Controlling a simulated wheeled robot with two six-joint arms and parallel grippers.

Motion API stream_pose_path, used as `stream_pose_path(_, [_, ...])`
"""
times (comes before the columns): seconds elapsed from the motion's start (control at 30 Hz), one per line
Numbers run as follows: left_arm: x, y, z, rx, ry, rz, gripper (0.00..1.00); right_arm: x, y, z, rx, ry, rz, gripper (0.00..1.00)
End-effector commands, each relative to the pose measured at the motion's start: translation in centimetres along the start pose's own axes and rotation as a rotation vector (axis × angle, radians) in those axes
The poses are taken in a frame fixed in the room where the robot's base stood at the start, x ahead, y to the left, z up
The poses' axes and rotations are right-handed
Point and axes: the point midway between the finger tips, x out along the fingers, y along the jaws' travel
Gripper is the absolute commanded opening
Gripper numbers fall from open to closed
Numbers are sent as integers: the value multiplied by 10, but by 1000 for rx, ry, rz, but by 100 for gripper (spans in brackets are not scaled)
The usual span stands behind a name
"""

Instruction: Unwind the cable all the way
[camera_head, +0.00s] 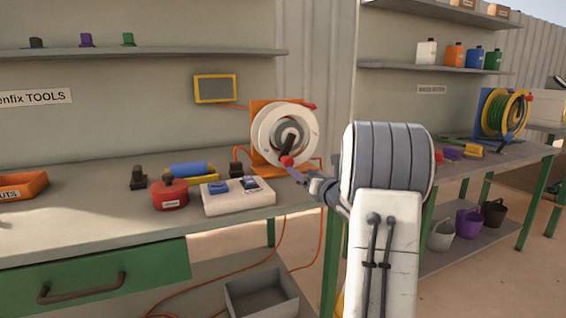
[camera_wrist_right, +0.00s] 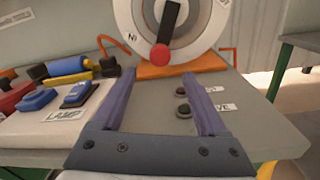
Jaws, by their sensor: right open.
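The cable reel has a white drum (camera_head: 268,131) on an orange stand (camera_head: 258,150) at the right end of the bench. A black crank (camera_head: 291,146) with a red knob (camera_head: 287,161) is on its face. Orange cable (camera_head: 320,235) hangs down past the bench and lies on the floor. My right gripper (camera_head: 297,174) is close in front of the knob. In the right wrist view the open, empty gripper (camera_wrist_right: 157,78) has its fingers on either side below the knob (camera_wrist_right: 160,54), apart from it. The crank (camera_wrist_right: 168,22) points down there. My left gripper is not visible.
A white switch box (camera_head: 238,203) with blue switches, a red pot (camera_head: 169,194) and a blue roller (camera_head: 190,169) stand left of the reel. Two round dark buttons (camera_wrist_right: 183,110) with labels lie below the reel. A grey bin (camera_head: 262,295) is under the bench.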

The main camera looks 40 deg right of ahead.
Motion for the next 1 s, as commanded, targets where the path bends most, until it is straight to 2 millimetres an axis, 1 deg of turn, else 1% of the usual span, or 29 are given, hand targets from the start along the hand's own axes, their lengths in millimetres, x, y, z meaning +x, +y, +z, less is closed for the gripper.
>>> stream_pose_path(0.17, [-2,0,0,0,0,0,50,28,0,0,1,0,2,75])
stream_pose_path(0.4, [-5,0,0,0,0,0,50,73,1,0,1,0,2,75])
stream_pose_path(0.5, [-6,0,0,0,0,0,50,86,1,0,1,0,1,75])
stream_pose_path(0.6, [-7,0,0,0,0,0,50,94,1,0,2,0,0,75])
stream_pose_path(0.7, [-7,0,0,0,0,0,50,98,1,0,3,1,0,75])
stream_pose_path(0.97, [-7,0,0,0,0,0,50,99,1,0,3,0,-1,75])
stream_pose_path(1.0, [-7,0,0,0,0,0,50,99,1,0,3,0,-1,60])
